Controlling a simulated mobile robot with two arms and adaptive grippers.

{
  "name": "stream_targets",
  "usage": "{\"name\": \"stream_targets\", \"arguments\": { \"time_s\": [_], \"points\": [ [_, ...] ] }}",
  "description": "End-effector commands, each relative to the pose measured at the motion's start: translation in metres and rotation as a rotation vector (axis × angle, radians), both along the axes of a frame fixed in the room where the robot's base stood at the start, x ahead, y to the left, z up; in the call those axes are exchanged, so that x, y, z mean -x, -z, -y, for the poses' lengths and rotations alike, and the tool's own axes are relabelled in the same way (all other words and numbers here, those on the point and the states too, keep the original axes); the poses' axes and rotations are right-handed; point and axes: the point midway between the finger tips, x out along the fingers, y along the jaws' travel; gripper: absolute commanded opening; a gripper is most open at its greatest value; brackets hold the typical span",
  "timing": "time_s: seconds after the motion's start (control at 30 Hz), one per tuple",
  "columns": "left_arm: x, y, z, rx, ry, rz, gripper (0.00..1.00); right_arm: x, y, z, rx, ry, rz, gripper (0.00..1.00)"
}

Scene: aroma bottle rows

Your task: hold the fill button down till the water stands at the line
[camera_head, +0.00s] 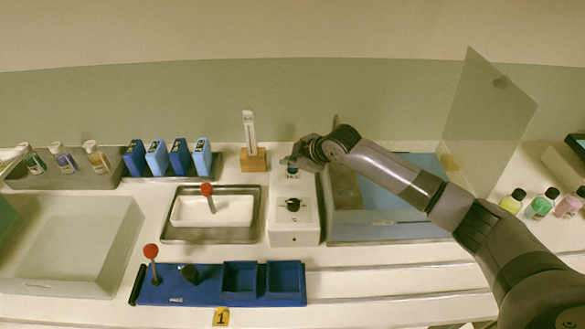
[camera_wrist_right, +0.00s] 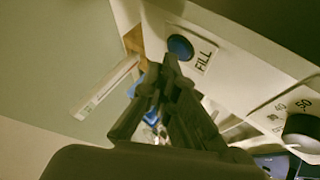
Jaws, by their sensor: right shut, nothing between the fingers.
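The fill button (camera_wrist_right: 180,47) is a round blue disc beside the printed word FILL in the right wrist view. It sits on the white dispenser box (camera_head: 294,227), which also has a black knob (camera_head: 293,205). My right gripper (camera_head: 290,162) is shut and empty over the box's back end. In the wrist view its fingertips (camera_wrist_right: 170,62) lie right by the button's edge; I cannot tell whether they touch it. A bath (camera_head: 385,228) with a bluish inside stands right of the box, partly behind my arm. I cannot make out a water line. My left gripper is out of view.
A white gauge on a wooden block (camera_head: 253,160) stands left of the box. A tray with a white block (camera_head: 225,210) and a blue rack (camera_head: 200,292) are nearby. A translucent panel (camera_head: 487,115) rises behind the bath. Bottles stand at both sides.

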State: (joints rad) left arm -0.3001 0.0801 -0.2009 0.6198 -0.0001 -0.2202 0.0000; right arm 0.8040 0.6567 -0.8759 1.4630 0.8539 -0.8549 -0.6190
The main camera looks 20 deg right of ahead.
Motion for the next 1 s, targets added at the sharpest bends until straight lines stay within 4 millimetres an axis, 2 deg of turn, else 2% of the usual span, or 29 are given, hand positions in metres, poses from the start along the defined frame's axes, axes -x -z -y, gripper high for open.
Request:
{"name": "stream_targets", "arguments": {
  "time_s": [1.0],
  "points": [
    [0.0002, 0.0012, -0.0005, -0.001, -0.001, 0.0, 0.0, -0.0001, 0.0085, -0.0001, 0.0, 0.0, 0.0, 0.0]
  ]
}}
